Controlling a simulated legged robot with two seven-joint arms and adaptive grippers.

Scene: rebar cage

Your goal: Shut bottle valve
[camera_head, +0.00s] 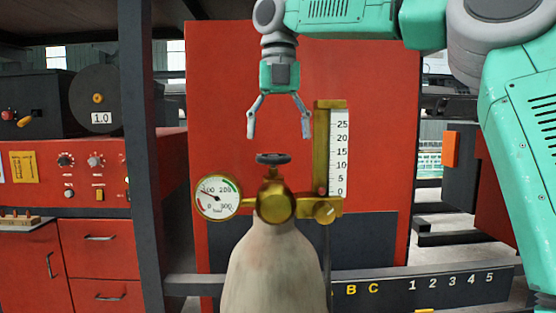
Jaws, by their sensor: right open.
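A pale gas bottle (274,268) stands upright at the bottom centre. A brass regulator body (276,201) sits on its top. A dark round valve handwheel (273,158) is above the brass body. A round pressure gauge (217,198) is on the left side, and a brass flow scale (338,150) rises on the right. My right gripper (279,128) points down above the handwheel, with its two fingers spread and nothing between them. There is a gap between the fingertips and the handwheel. My left gripper is not in view.
A dark post (140,150) stands to the left, beside a red control panel (85,165) with drawers. A red cabinet (230,90) is behind the bottle. A grey rail (420,288) with letters and numbers runs at the lower right.

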